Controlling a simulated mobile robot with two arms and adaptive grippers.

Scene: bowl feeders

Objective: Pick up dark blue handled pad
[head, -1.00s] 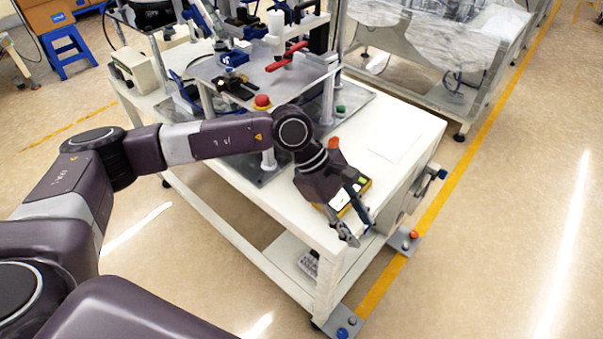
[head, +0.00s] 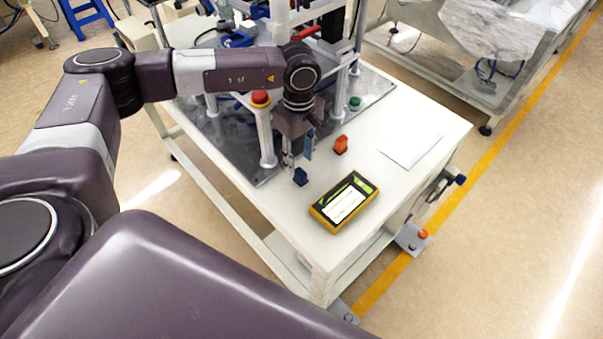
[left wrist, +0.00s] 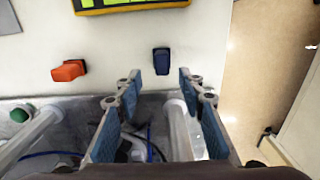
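The dark blue handled pad (head: 300,177) stands on the white tabletop near its edge, beside the machine's metal base plate. It also shows in the left wrist view (left wrist: 161,61), lined up between my fingertips and just beyond them. My left gripper (head: 298,157) points down close above the pad. In the left wrist view its two blue-padded fingers (left wrist: 158,84) are apart with nothing between them. Whether the tips reach down beside the pad, I cannot tell. My right gripper is not in view.
An orange handled pad (head: 341,145) stands to the right of the blue one. A yellow-framed meter (head: 344,202) lies nearer the front corner. A white sheet (head: 410,147) lies at right. The machine's post with a red button (head: 260,97) is close to the left.

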